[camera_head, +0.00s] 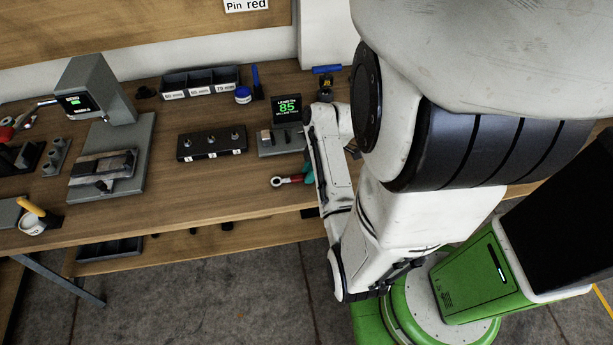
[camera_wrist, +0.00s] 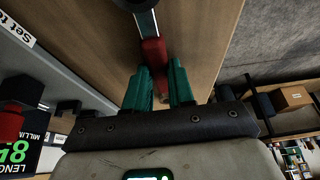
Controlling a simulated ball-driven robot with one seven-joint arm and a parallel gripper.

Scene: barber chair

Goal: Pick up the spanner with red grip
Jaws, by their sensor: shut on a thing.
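The spanner with the red grip (camera_head: 292,179) lies near the front edge of the wooden bench in the head view, its ring end pointing left. In the wrist view its red grip (camera_wrist: 153,58) sits between the two green fingers of my gripper (camera_wrist: 158,80), with the steel shank and ring end beyond them. My gripper is shut on the red grip. In the head view my arm hides most of the gripper, with only a bit of green finger showing. I cannot tell whether the spanner touches the bench.
A display reading 85 (camera_head: 287,108) stands just behind the spanner. A black block with several pins (camera_head: 212,143) is to its left, and a grey press (camera_head: 100,100) farther left. A divided tray (camera_head: 200,82) is at the back. The bench's front middle (camera_head: 210,205) is clear.

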